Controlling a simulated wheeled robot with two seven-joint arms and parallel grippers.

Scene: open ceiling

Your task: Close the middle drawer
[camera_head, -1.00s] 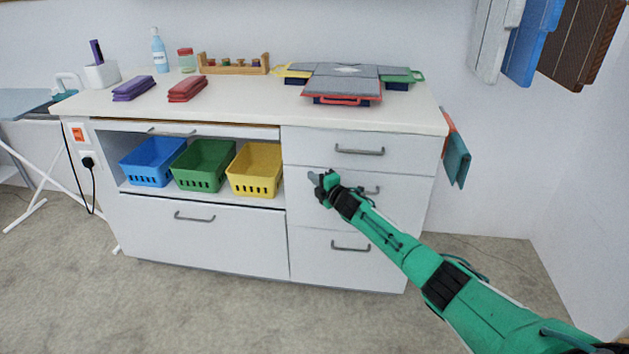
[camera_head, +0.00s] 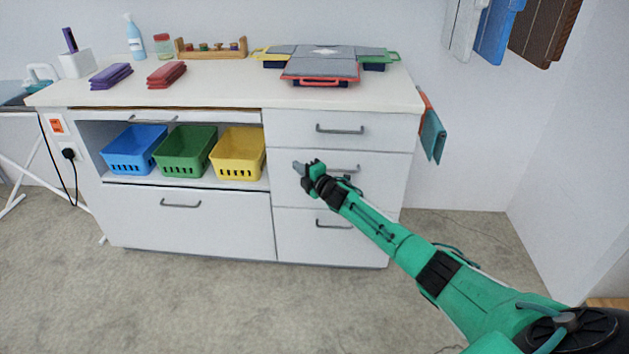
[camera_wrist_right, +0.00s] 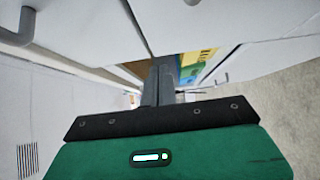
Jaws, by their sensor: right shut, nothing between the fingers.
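The middle drawer (camera_head: 385,170) is a white front in the right column of the cabinet, between the top drawer and bottom drawer. It looks flush or nearly flush with them; a small gap cannot be ruled out. Its grey bar handle (camera_head: 347,168) is partly hidden behind my right gripper (camera_head: 299,167). That gripper is shut and empty, its tips in front of the drawer's left part; contact cannot be told. In the right wrist view the closed fingers (camera_wrist_right: 158,82) point along white cabinet fronts. My left gripper is not in view.
The top drawer (camera_head: 385,130) and bottom drawer (camera_head: 370,245) look closed. Blue, green and yellow baskets (camera_head: 238,155) stand in the open shelf to the left. Cases (camera_head: 320,75) lie on the countertop (camera_head: 230,95). Cloths (camera_head: 433,135) hang at the right side. The floor in front is clear.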

